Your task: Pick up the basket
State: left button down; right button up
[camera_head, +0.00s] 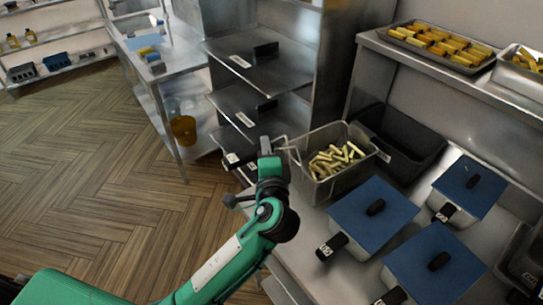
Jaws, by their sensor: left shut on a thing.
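A metal wire basket (318,186) holding pale cut fries (336,160) is at the centre right, on the steel counter beside a black bin. Its wire handle reaches left to a dark grip with a white label (233,160). My left gripper (264,154), on the green arm from the lower left, is shut on the basket at this handle. The fingertips are partly hidden by the wrist. I cannot tell whether the basket's bottom touches the counter. My right gripper is not in view.
A black bin (403,139) stands just right of the basket. Several blue-lidded containers (373,213) with dark handles cover the counter in front. A tray (435,47) of golden pieces sits on the upper shelf. Steel shelves (262,76) stand behind; open wooden floor lies left.

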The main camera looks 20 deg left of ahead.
pick_arm(q)
notch_tip(320, 180, up, 18)
jog(key=b, duration=0.1)
jog(key=shift+r, duration=0.2)
jog(key=shift+f, duration=0.1)
